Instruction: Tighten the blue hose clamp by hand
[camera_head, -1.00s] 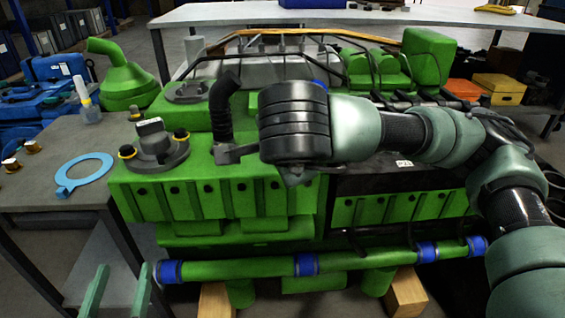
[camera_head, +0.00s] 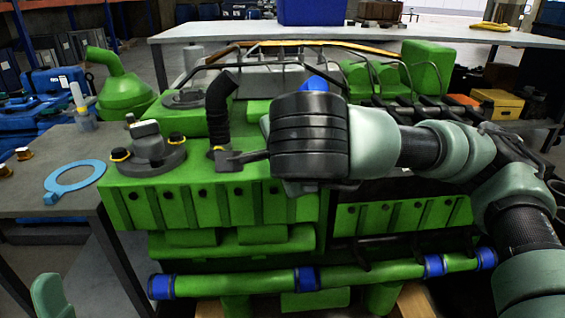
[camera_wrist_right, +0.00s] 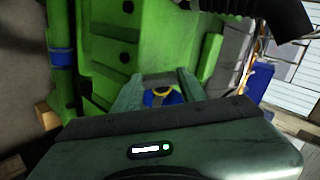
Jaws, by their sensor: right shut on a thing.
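In the right wrist view, a blue part with a yellow ring, which I take for the blue hose clamp (camera_wrist_right: 162,97), sits between the two pale green fingers of my right gripper (camera_wrist_right: 160,82). The fingers are shut on it, close to the green engine. In the head view my right wrist hides the fingertips and this part. A blue piece (camera_head: 313,83) shows just above the wrist. A black ribbed hose (camera_head: 218,105) stands left of it, also in the wrist view (camera_wrist_right: 280,14). One finger of my left gripper (camera_head: 48,298) shows at the lower left; its opening cannot be seen.
The green engine (camera_head: 140,205) fills the middle. A green pipe with blue bands (camera_head: 225,281) runs along its front. A side table (camera_head: 60,208) at left holds a light-blue ring (camera_head: 75,176). A long table (camera_head: 420,32) stands behind.

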